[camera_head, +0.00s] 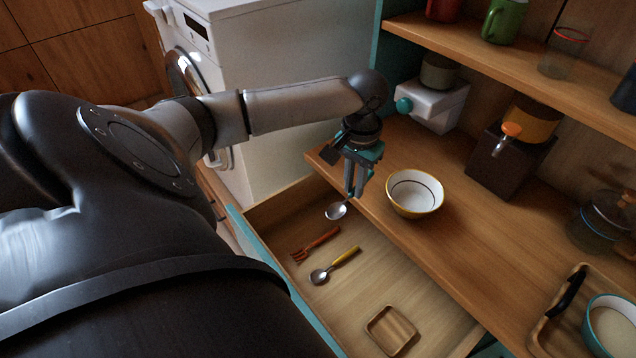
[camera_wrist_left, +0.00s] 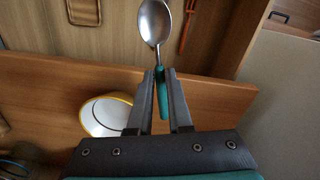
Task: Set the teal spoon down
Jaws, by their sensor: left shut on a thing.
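The teal spoon (camera_head: 337,210) has a silver bowl and a teal handle. In the left wrist view the spoon (camera_wrist_left: 155,24) points away from the gripper, with its teal handle between the fingers. My left gripper (camera_head: 355,192) is shut on that handle, pointing down, over the open drawer (camera_head: 395,274) near the counter edge. In the left wrist view, the left gripper (camera_wrist_left: 160,78) shows its fingertips at the handle. I cannot tell how high the spoon is above the drawer floor. My right gripper is not in view.
In the drawer lie a red fork (camera_head: 316,245), a yellow-handled spoon (camera_head: 334,265) and a small wooden tray (camera_head: 391,331). A white bowl (camera_head: 414,193) stands on the counter (camera_head: 468,245) beside the gripper. A shelf (camera_head: 470,45) hangs above. Free drawer floor lies right of the cutlery.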

